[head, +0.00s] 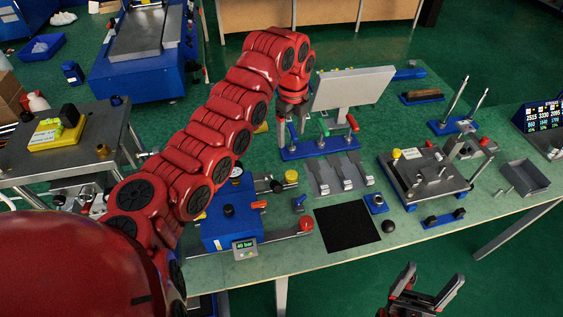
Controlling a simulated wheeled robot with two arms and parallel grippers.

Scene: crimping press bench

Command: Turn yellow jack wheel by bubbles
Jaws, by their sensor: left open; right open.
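A small yellow knob (397,153) stands at the back left corner of a flat metal plate (408,182) on the right part of the bench; it may be the jack wheel. A pale round piece beside it may be a bubble level, but no bubble can be made out. Another yellow knob (291,176) sits by the blue pressure unit. My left gripper (288,112) points down by the upright grey panel, left of the plate; its fingertips are hard to see. My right gripper (424,290) is open and empty in front of the bench, below the plate.
A black mat (347,227), a red button (306,224) and a black ball (388,226) lie along the front. A grey tray (524,178) is at right.

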